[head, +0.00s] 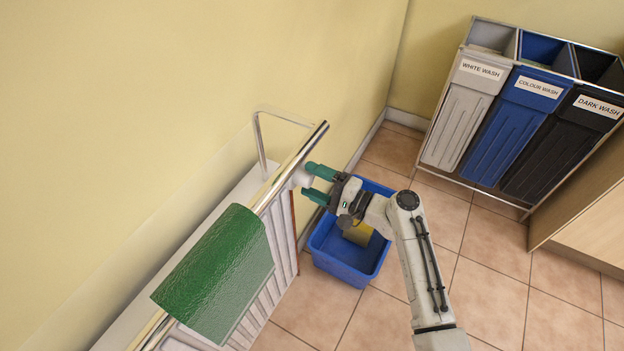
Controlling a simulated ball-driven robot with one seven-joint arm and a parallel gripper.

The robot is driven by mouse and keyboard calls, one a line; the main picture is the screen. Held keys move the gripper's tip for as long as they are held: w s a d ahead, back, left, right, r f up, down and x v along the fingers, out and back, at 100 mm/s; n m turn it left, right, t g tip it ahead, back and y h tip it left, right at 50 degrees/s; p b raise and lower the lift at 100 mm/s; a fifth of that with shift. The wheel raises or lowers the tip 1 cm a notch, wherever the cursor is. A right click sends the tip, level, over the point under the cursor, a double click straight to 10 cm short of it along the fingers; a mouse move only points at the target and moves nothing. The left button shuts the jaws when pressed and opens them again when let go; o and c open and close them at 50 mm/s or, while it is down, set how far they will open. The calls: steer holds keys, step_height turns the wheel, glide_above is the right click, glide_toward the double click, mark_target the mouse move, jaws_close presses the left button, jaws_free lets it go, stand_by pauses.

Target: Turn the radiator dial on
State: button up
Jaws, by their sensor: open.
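The radiator (264,314) stands against the left wall, with a metal rail along its top. A white dial (302,177) shows at the radiator's far end, just under the rail. My gripper (306,182) is open beside the dial, with its two green fingers pointing left towards it. The fingertips are at or very near the dial; I cannot tell whether they touch it. Part of the dial is hidden by the fingers, and its markings cannot be read.
A green towel (220,270) hangs over the rail. A blue bin (343,262) with something yellow inside stands on the tiled floor below my arm. White, blue and black laundry bins (530,105) stand at the back right, by a wooden cabinet (590,225). The floor between is clear.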

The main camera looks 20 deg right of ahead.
steer(key=v, duration=1)
steer(key=s+a+f+n+g+h, duration=0.2)
steer(key=s+a+f+n+g, duration=0.5)
steer(key=s, duration=0.3)
steer(key=s+d+f+n+g+h, duration=0.2)
steer(key=s+f+n+g+h, duration=0.15)
steer(key=s, duration=0.65)
steer(key=s+d+r+n+g+h, duration=0.25)
steer(key=s+d+h, duration=0.25)
steer(key=s, duration=0.3)
step_height(320, 180, up, 14)
steer(key=p, duration=1.3)
steer(key=shift+g, duration=0.4)
